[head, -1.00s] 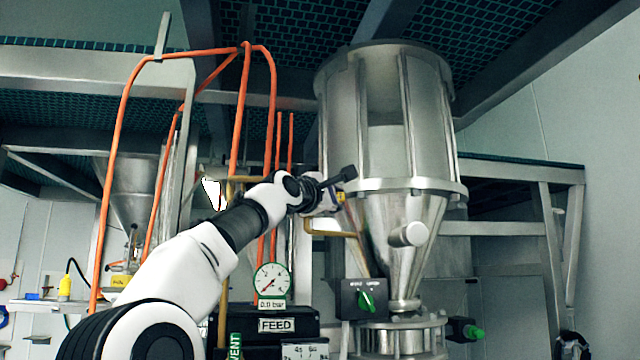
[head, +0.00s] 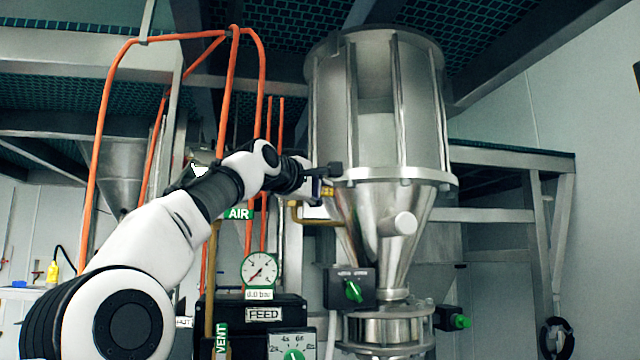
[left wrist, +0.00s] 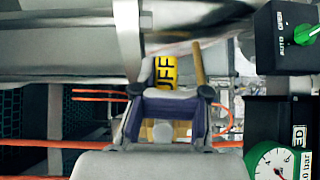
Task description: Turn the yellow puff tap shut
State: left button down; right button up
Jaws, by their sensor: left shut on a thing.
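The yellow puff tap shows as a small yellow patch (head: 328,191) at the left side of the steel hopper, beside a brass pipe (head: 300,212). In the left wrist view its yellow label (left wrist: 165,73) reads "UFF", partly covered. My left gripper (head: 326,180) reaches it from the left. Its jaws (left wrist: 168,104) are shut around the tap, and some yellow (left wrist: 160,130) shows between the purple-lined fingers. The fingers hide most of the handle, so I cannot tell its exact angle. My right gripper is not in view.
The steel hopper (head: 385,110) stands right behind the gripper. A black box with a green selector (head: 352,290), a gauge reading 0.0 bar (head: 260,270) and the FEED box (head: 265,314) are below. Orange hoses (head: 230,90) rise behind my arm.

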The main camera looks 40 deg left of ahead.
pick_arm(q)
jog(key=shift+w+f, duration=0.25)
jog(key=shift+f, duration=0.2)
jog(key=c, duration=1)
grip_release()
jog(key=shift+d, duration=0.1)
jog(key=shift+w, duration=0.3)
jog(key=shift+s+r, duration=0.15)
jog(key=shift+r, duration=0.1)
